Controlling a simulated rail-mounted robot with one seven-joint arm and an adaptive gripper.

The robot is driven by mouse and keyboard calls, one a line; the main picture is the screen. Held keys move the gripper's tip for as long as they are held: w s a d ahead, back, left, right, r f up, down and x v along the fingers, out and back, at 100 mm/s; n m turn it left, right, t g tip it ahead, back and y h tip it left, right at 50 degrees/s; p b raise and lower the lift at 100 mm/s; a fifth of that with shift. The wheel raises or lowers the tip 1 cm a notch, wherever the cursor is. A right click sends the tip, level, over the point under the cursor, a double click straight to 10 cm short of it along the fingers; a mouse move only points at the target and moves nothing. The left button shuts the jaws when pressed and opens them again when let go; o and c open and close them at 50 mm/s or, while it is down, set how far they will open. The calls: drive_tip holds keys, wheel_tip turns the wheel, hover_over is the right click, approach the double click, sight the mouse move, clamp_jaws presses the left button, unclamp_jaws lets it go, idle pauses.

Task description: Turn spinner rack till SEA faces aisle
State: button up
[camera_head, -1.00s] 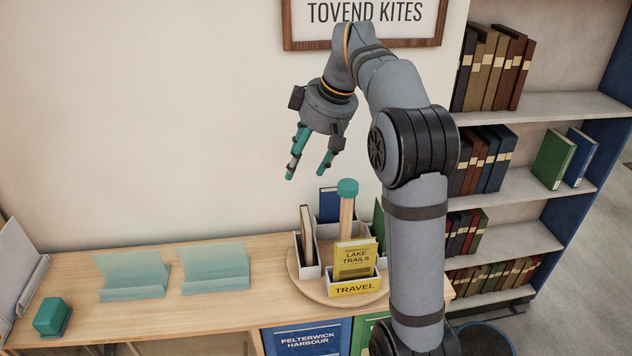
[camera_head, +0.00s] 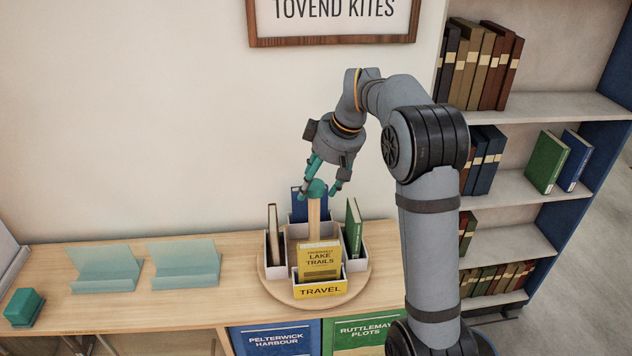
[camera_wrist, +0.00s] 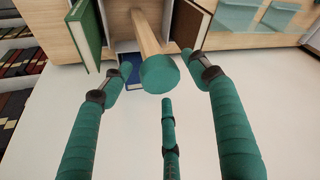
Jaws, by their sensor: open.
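The spinner rack is a round wooden base (camera_head: 275,287) with white bins around a wooden post (camera_head: 314,218) topped by a teal knob (camera_head: 316,188). The yellow TRAVEL label (camera_head: 320,289) faces the front, under a yellow Lake Trails book (camera_head: 318,261). No SEA label is readable. My gripper (camera_head: 320,192) is open, its fingers around or just above the knob. In the wrist view the knob (camera_wrist: 159,74) lies between the spread fingers; contact cannot be told.
Two pale teal stands (camera_head: 185,264) and a teal block (camera_head: 23,307) sit on the counter to the left. Below the rack are blue and green posters. A bookshelf (camera_head: 510,205) stands at the right, behind my arm. A framed sign hangs above.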

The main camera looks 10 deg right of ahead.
drive_tip(key=shift+c, duration=1.2)
drive_tip(key=shift+a, duration=0.1)
clamp_jaws()
